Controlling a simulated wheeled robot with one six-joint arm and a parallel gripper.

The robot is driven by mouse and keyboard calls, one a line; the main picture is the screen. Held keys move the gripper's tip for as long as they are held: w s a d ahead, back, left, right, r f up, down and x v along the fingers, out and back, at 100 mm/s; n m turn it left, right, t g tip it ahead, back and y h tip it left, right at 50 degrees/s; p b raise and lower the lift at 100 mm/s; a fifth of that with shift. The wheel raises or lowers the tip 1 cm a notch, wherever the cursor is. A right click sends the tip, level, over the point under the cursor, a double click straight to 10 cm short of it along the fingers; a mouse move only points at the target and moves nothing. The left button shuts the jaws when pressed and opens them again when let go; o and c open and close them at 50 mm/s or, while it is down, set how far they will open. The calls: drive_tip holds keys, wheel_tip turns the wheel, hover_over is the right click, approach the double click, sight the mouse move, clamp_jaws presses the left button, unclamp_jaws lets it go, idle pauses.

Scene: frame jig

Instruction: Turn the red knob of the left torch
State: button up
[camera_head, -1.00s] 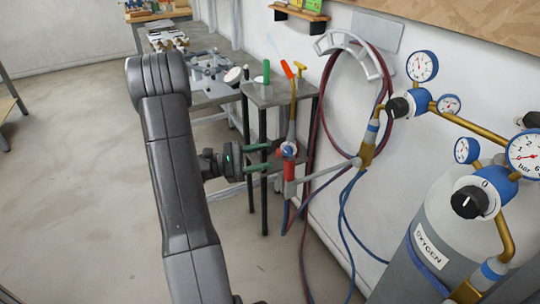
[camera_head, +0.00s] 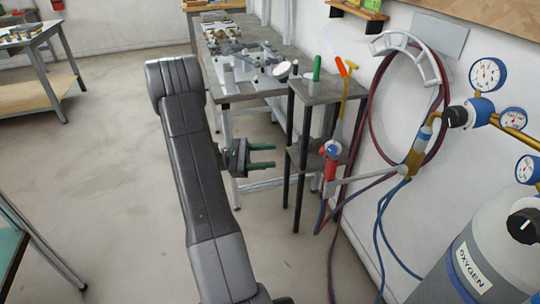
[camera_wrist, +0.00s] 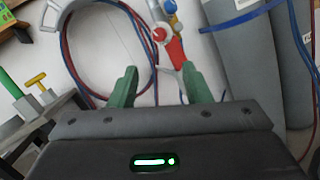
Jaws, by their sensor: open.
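The torch (camera_head: 332,165) hangs on a grey bracket arm from the wall, with a red handle, a blue and white valve body and a brass neck. In the wrist view, the torch (camera_wrist: 175,50) shows beyond the fingers, with its round red knob (camera_wrist: 158,33) facing the camera. My gripper (camera_head: 275,156) is open and empty, with green fingers, to the left of the torch and apart from it. In the wrist view, the gripper (camera_wrist: 160,82) has its fingers spread below the knob. Only one torch is clearly visible.
A tall grey stand (camera_head: 310,92) is just behind the torch. An oxygen cylinder (camera_head: 475,265) with gauges stands at the right. Red and blue hoses (camera_head: 378,225) hang along the wall. A workbench (camera_head: 240,85) is at the back; open floor lies left.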

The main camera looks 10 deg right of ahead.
wheel_tip(320, 180, up, 3)
drive_tip(key=n+t+y, duration=0.1)
drive_tip(key=n+y, duration=0.1)
drive_tip(key=n, duration=0.1)
approach(324, 151)
drive_tip(key=w+x, duration=0.1)
drive_tip(key=x, duration=0.6)
drive_tip(key=shift+d+f+n+t, duration=0.3)
drive_tip(key=shift+d+n, duration=0.1)
drive_tip(key=shift+d, duration=0.1)
